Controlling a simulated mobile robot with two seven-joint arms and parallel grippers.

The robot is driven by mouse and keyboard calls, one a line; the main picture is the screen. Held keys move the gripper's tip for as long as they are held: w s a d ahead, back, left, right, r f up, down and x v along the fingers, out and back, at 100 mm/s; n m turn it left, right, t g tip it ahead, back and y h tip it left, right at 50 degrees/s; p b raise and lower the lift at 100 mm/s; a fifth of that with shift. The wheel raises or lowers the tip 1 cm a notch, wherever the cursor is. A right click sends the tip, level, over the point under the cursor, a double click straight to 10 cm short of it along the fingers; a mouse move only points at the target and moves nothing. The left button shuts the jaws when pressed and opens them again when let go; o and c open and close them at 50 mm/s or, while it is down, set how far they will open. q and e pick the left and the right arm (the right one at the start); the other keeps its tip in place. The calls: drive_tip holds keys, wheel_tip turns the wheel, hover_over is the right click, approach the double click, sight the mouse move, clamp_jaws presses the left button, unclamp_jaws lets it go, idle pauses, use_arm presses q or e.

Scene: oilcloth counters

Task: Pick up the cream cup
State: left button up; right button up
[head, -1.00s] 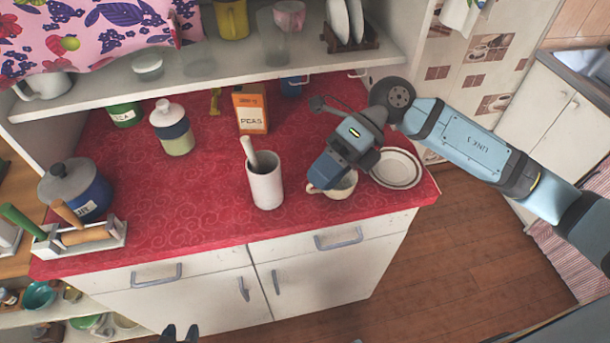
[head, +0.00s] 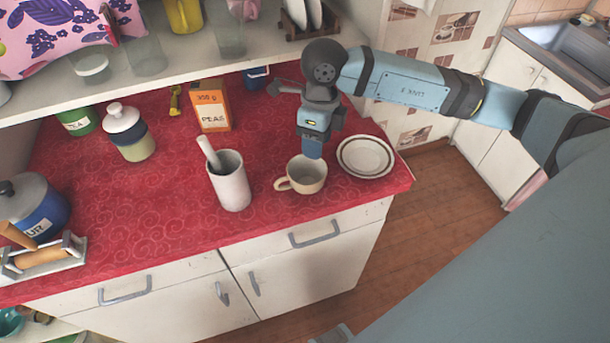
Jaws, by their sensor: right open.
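The cream cup (head: 308,178) stands upright on the red counter top, with its handle pointing left. It looks empty. My right gripper (head: 313,149) comes down from above and behind, with its blue fingertip area at the cup's back rim. It is open and holds nothing; only one finger shows clearly, and I cannot tell whether it touches the rim. My left gripper is not in view.
A white plate with a dark ring (head: 365,157) lies close to the right of the cup. A white pot with a pestle (head: 231,185) stands to its left. An orange peas box (head: 210,106) stands behind. The shelf edge (head: 150,97) overhangs the back.

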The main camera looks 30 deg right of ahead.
sight(312, 165)
drive_tip(key=shift+a+f+p, duration=0.2)
drive_tip(key=shift+f+p, duration=0.05)
drive_tip(key=shift+f, duration=1.1)
drive_tip(key=shift+a+f+p, duration=0.2)
drive_tip(key=shift+f, duration=1.15)
clamp_jaws()
